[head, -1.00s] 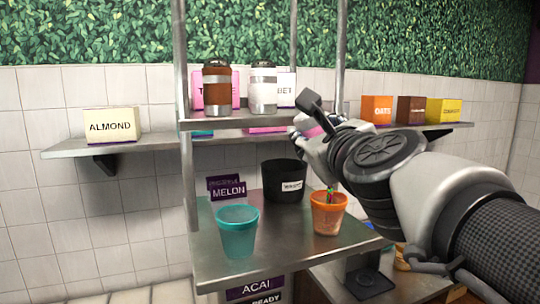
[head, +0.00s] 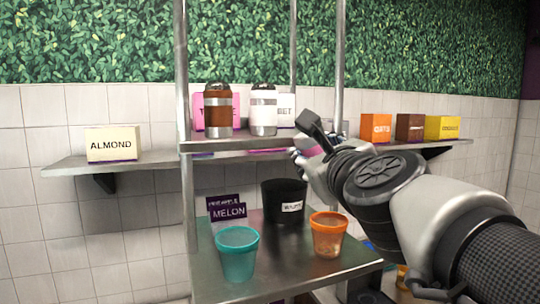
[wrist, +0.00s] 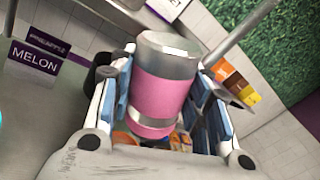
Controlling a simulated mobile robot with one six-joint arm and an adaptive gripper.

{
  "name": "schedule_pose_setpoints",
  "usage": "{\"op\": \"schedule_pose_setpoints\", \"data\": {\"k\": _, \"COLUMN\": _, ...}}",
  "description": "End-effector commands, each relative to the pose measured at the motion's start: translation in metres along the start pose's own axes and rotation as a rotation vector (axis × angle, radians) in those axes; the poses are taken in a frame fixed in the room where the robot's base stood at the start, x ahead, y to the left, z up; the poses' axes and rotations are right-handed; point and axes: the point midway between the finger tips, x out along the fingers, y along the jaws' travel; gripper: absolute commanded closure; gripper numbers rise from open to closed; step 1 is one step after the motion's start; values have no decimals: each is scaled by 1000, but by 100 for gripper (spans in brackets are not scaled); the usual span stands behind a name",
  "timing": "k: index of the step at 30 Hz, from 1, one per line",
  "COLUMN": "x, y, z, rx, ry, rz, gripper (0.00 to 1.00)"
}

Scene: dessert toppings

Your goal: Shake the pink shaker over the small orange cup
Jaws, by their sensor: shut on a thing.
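The pink shaker (wrist: 160,97), with silver ends, sits between the fingers of my gripper (wrist: 165,88) in the wrist view. My gripper is shut on it. In the head view my gripper (head: 304,162) is raised above the steel table, above and slightly left of the small orange cup (head: 327,240). The shaker is largely hidden there by my gripper and arm. The orange cup stands upright on the table's right part, apart from my gripper. Some orange shows low behind the shaker in the wrist view, but I cannot tell whether it is the cup.
A teal cup (head: 237,257) and a black container (head: 284,203) share the table. Brown (head: 218,110) and white (head: 263,112) shakers stand on the shelf above. A metal post (head: 339,75) rises close to my gripper. Topping boxes, including an almond box (head: 113,145), line the side shelves.

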Motion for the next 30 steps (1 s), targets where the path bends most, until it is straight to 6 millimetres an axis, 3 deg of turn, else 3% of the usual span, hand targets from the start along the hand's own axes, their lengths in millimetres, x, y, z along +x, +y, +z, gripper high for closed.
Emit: {"op": "schedule_pose_setpoints", "data": {"k": 30, "x": 0, "y": -32, "z": 68, "rx": 0, "ry": -1, "rz": -1, "gripper": 83}}
